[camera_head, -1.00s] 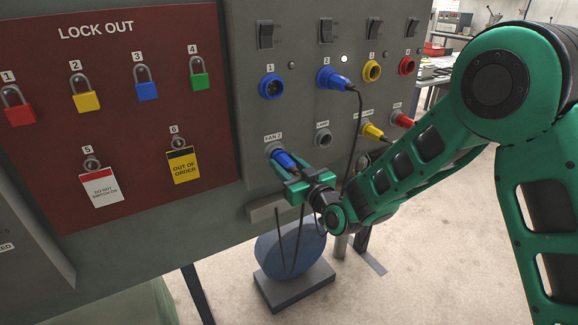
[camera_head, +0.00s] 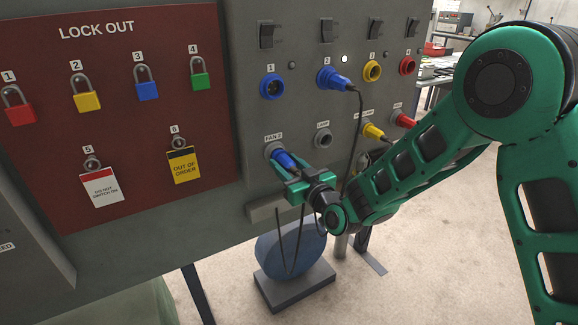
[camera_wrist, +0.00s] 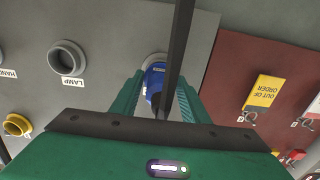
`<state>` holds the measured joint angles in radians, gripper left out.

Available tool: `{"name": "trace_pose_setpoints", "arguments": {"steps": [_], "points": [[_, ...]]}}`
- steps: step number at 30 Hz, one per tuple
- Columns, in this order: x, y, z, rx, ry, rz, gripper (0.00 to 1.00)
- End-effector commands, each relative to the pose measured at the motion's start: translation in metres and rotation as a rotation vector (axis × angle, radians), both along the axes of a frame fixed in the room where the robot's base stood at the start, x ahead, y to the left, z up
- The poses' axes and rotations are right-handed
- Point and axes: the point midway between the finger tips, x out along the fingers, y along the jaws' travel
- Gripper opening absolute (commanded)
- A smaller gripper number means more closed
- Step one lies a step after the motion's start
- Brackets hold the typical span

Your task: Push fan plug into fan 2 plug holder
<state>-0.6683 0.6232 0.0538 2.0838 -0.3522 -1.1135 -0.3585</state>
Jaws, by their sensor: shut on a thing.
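A blue fan plug (camera_head: 284,160) is at the grey holder labelled FAN 2 (camera_head: 273,150) on the panel's lower row. My gripper (camera_head: 296,178) is shut on the plug, with its green fingers on either side of it. In the wrist view, the blue plug (camera_wrist: 155,80) sits between the two fingers (camera_wrist: 155,95), with its front end at the round grey holder (camera_wrist: 155,58). A dark cable crosses over the plug there. How deep the plug sits in the holder cannot be told.
A grey lamp holder (camera_head: 323,139) is empty beside it. A second blue plug (camera_head: 333,78) sits in socket 2, its cable hanging down near my arm. Yellow (camera_head: 373,131) and red (camera_head: 402,120) plugs are to the right. The lock-out board (camera_head: 120,120) is at left.

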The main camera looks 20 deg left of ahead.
Motion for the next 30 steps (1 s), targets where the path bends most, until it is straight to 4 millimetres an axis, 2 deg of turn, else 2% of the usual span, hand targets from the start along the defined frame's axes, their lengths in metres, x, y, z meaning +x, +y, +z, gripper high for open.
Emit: {"name": "trace_pose_setpoints", "arguments": {"steps": [17,18,20,30], "points": [[0.006,0.0064,0.0003,0.001,-0.001,0.0,0.06],[0.0058,0.0061,0.0002,0.001,-0.001,0.0,0.51],[0.0058,0.0061,0.0002,0.0,0.0,0.0,0.63],[0.0041,0.0044,-0.0005,-0.001,0.0,0.0,0.63]]}}
